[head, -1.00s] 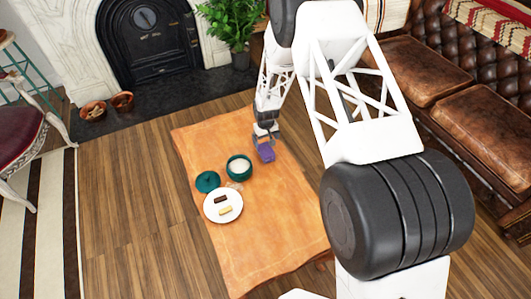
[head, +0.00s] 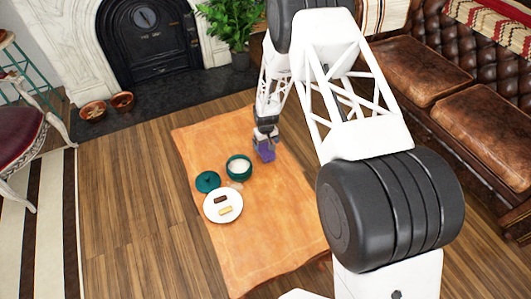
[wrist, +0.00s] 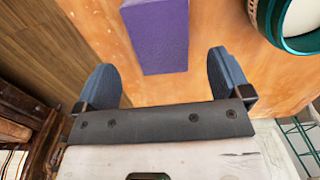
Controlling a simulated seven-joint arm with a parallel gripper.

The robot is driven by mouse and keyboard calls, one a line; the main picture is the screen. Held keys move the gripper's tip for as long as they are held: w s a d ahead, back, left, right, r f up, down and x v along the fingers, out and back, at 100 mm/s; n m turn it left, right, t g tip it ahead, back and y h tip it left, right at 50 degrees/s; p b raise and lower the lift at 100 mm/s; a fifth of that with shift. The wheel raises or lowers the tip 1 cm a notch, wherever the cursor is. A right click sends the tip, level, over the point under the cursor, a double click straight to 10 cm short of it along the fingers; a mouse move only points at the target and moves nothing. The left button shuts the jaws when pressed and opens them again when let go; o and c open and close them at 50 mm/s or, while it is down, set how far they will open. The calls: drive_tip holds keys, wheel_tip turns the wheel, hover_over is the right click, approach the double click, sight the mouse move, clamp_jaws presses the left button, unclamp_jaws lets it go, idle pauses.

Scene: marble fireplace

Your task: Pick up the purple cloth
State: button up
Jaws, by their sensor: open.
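The purple cloth (head: 266,152) is a small block-like folded piece on the orange table cover (head: 262,225). In the wrist view the purple cloth (wrist: 158,35) lies at the top centre, just beyond my fingertips and roughly between their lines. My gripper (head: 264,138) is right at the cloth's far end in the head view and hides part of it. In the wrist view my gripper (wrist: 165,75) is open, with a blue-grey finger on each side and nothing between them. I cannot tell whether a finger touches the cloth.
A teal bowl with white contents (head: 239,167) stands just left of the cloth. A teal lid (head: 207,182) and a white plate (head: 222,206) with two small bars lie farther left. The near part of the table is clear. A leather sofa (head: 480,125) stands at right.

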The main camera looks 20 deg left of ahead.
sight(265, 149)
drive_tip(key=shift+s+f, duration=0.1)
drive_tip(key=shift+f, duration=2.35)
drive_tip(key=c, duration=1.1)
drive_tip(key=shift+o, duration=0.2)
drive_tip(key=shift+r, duration=0.1)
drive_tip(key=shift+r, duration=1)
drive_tip(key=shift+s+d+r, duration=0.15)
drive_tip(key=shift+s+r, duration=0.1)
drive_tip(key=shift+r, duration=0.45)
drive_tip(key=s+d, duration=0.2)
drive_tip(key=s, duration=0.2)
drive_tip(key=s+d+r, duration=0.1)
drive_tip(key=s+d, duration=0.2)
drive_tip(key=s, duration=0.1)
drive_tip(key=s+d, duration=0.3)
drive_tip(key=s, duration=0.2)
drive_tip(key=shift+r, duration=0.2)
